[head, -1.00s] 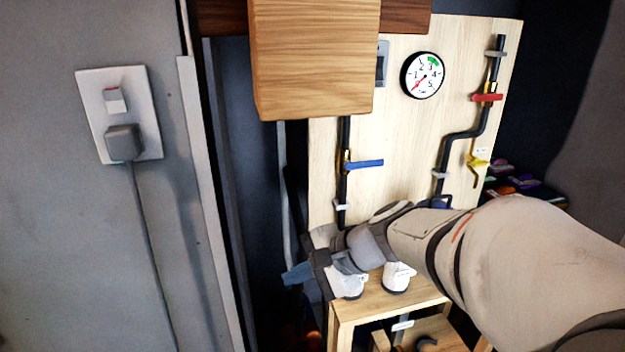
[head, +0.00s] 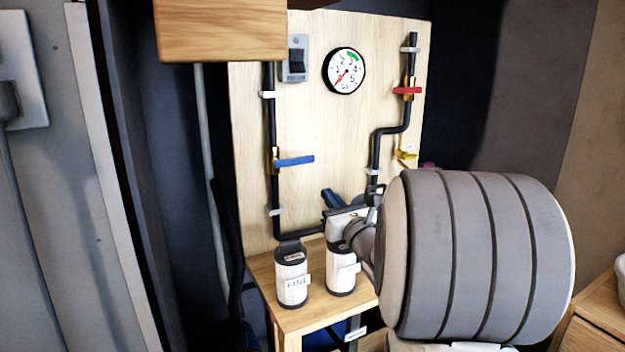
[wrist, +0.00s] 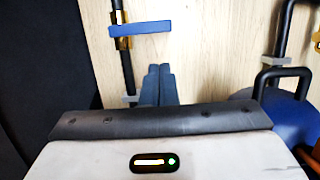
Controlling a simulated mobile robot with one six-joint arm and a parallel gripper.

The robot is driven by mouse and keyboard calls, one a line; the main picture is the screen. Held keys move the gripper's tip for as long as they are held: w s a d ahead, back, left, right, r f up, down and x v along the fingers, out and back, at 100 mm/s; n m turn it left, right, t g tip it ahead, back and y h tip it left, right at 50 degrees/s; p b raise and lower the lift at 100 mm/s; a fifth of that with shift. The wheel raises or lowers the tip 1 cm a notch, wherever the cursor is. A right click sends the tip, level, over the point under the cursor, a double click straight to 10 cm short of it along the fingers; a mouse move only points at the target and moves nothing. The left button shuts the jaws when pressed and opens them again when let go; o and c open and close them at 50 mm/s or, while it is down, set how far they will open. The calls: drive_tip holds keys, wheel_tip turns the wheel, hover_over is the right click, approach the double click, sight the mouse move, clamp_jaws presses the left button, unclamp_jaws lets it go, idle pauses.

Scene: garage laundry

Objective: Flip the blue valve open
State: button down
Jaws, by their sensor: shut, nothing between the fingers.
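The blue valve handle (head: 295,161) sticks out level to the right from a brass body on the left vertical black pipe. In the wrist view the blue handle (wrist: 140,28) is at the upper left, crosswise to its pipe. My gripper (head: 330,197) is below and to the right of the handle, in front of the board. In the wrist view its blue fingers (wrist: 158,72) are together and empty, pointing up just below the handle and apart from it.
The wooden board (head: 320,120) also carries a gauge (head: 344,71), a switch (head: 296,60), a red valve (head: 407,90) and a yellow valve (head: 406,156). Two labelled canisters (head: 292,278) stand on a wooden stand below. A wooden box (head: 220,30) overhangs at upper left.

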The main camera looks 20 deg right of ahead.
sight(293, 160)
drive_tip(key=x, duration=1)
